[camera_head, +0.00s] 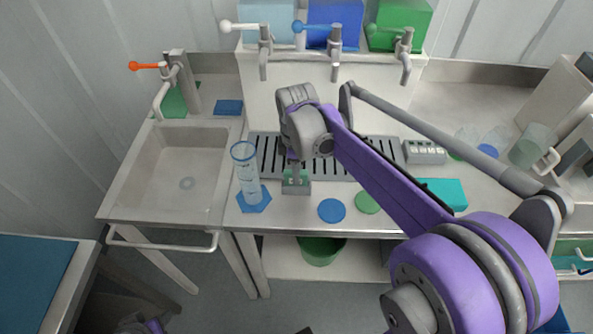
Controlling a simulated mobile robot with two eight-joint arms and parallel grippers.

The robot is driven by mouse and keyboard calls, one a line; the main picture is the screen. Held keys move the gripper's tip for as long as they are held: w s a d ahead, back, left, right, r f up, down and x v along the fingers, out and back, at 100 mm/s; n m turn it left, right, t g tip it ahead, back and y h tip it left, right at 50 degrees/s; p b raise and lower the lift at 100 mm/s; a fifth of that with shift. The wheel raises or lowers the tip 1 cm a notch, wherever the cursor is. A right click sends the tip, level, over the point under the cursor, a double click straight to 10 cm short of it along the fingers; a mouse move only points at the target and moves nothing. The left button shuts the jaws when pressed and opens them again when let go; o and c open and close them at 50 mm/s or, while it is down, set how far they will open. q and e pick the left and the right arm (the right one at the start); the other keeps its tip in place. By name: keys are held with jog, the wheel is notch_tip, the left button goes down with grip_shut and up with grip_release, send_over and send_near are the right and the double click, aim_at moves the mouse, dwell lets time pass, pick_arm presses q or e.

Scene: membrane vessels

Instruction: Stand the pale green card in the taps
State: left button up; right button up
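A pale green card (304,178) shows at the small grey block (296,189) on the counter, in front of the taps' drip grate. My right gripper (294,172) points down over it, its fingertips at the card's top edge. The fingers look close together, but I cannot tell whether they grip the card. The card's lower edge is hidden at the block. The taps are a white tap (264,50), a blue-handled tap (335,42) and a green-handled tap (404,50), below pale blue, blue and green tanks.
A tall clear vessel (245,172) stands on a blue hexagonal mat (254,203), close left of the block. Blue (331,210) and green (367,202) discs lie to its right. The sink (181,170) is at left. A grey device (424,152) and clear vessels are at right.

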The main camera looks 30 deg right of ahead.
jog(key=o, duration=0.5)
jog(key=shift+f, duration=0.1)
jog(key=shift+o, duration=0.2)
notch_tip(320, 180, up, 11)
jog(key=shift+p, duration=0.4)
jog(key=shift+f, duration=0.1)
jog(key=s+a+f+m+t, duration=0.2)
jog(key=s+a+f+m, duration=0.1)
jog(key=s+f+m, duration=0.2)
jog(key=s+a+f+m+t+p, duration=0.1)
jog(key=s+a+f+m+t, duration=0.2)
jog(key=s+f+m, duration=0.3)
jog(key=s+f, duration=0.1)
jog(key=s, duration=0.3)
jog(key=shift+s+a+f+m, duration=0.25)
jog(key=shift+a+f+m, duration=0.05)
jog(key=shift+a, duration=0.1)
